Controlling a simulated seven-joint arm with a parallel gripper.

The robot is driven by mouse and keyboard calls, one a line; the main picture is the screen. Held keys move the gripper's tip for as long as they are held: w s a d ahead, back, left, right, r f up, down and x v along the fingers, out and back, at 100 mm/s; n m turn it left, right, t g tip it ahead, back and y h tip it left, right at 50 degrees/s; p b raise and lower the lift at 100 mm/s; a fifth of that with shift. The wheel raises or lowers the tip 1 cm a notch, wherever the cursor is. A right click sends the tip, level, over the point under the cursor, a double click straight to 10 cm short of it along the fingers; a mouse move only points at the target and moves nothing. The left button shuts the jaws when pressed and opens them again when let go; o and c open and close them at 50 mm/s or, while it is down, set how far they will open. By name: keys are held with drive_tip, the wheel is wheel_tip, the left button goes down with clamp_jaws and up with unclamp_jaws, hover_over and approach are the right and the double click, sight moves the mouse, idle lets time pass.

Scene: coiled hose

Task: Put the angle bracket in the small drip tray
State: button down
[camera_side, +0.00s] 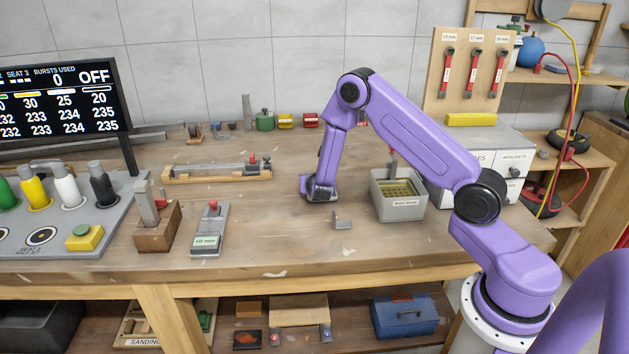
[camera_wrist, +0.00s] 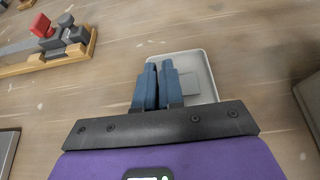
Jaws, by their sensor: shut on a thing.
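In the wrist view my gripper (camera_wrist: 163,64) has its two blue fingers close together, shut on the angle bracket. A flat grey part of the angle bracket (camera_wrist: 189,86) shows beside the right finger; the rest is hidden by the fingers. The small drip tray (camera_wrist: 207,65), pale grey with a raised rim, lies under the fingers, and the bracket is within its outline. I cannot tell whether the bracket touches the tray floor. In the side view my gripper (camera_side: 321,194) is low over the bench; its fingers, the held bracket and most of the tray cannot be made out there.
A small grey L-shaped piece (camera_side: 342,221) lies on the bench in front of my gripper. A wooden rack (camera_side: 217,173) and a grey block with a red knob (camera_side: 210,231) are to the left.

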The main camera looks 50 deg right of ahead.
drive_tip(key=shift+f, duration=0.1)
drive_tip(key=c, duration=1.3)
unclamp_jaws()
drive_tip(key=shift+o, duration=0.2)
drive_tip(key=s+a+r+m+g, duration=0.1)
drive_tip(key=s+a+r+m, duration=0.3)
drive_tip(key=s+a+r, duration=0.6)
drive_tip(key=s+a+r+m+g+y, duration=0.2)
drive_tip(key=s+a+m+y, duration=0.1)
drive_tip(key=s, duration=0.7)
drive_tip(key=s+a+r+m+g+y, duration=0.2)
drive_tip(key=s+a+m+g+y, duration=0.1)
drive_tip(key=s, duration=0.7)
drive_tip(key=s+a+r+m+g+y, duration=0.1)
drive_tip(key=s+a+m+g+y, duration=0.2)
drive_tip(key=s+a, duration=0.3)
drive_tip(key=s+m, duration=0.1)
drive_tip(key=s, duration=0.4)
drive_tip(key=shift+r+m, duration=0.3)
drive_tip(key=shift+r, duration=0.1)
